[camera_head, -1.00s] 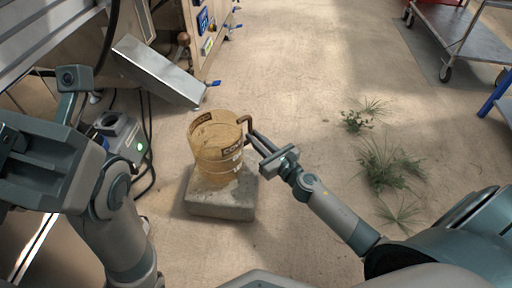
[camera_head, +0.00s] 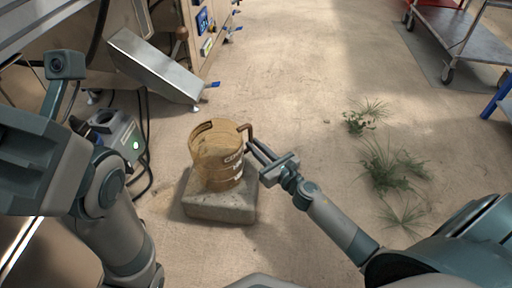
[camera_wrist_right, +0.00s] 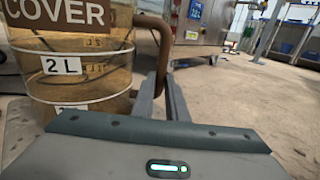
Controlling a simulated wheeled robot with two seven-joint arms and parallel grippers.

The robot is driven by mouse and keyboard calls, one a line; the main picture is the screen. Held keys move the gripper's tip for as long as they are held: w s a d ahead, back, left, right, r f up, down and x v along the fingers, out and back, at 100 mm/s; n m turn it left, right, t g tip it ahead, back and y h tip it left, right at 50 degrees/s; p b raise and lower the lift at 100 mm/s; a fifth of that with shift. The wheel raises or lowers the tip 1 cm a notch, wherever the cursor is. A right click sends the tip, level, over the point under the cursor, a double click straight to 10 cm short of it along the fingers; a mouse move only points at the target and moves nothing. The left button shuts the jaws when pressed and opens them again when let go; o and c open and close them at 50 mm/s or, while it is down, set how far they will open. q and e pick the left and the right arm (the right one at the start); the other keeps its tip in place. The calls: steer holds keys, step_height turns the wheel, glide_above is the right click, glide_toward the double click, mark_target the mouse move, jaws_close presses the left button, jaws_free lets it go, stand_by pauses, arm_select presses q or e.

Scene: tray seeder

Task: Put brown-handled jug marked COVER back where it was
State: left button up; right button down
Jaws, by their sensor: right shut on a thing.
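The see-through amber jug (camera_head: 215,160) with a brown handle (camera_head: 246,130) is upright over a grey stone block (camera_head: 215,210). I cannot tell whether its base touches the block. Its COVER label (camera_wrist_right: 62,14) and a 2 L mark show in the right wrist view. My right gripper (camera_head: 252,148) is to the right of the jug and shut on the handle, which also shows between its fingers in the right wrist view (camera_wrist_right: 160,60). My left gripper (camera_head: 40,160) is at the left edge, apart from the jug; its fingers cannot be made out.
A slanted metal chute (camera_head: 155,65) and a grey box with a green light (camera_head: 122,135) stand left of the block. Green weeds (camera_head: 385,165) grow from the floor at the right. A metal cart (camera_head: 465,40) is at the upper right. The floor between is clear.

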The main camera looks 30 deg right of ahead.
steer(key=c, duration=1.8)
jaws_free()
steer(key=shift+f, duration=0.1)
steer(key=shift+o, duration=0.2)
steer(key=shift+r, duration=0.2)
steer(key=s+d, duration=0.2)
steer(key=s, duration=0.9)
steer(key=shift+s+d+b, duration=0.15)
steer(key=shift+s+b, duration=0.2)
steer(key=shift+b, duration=0.1)
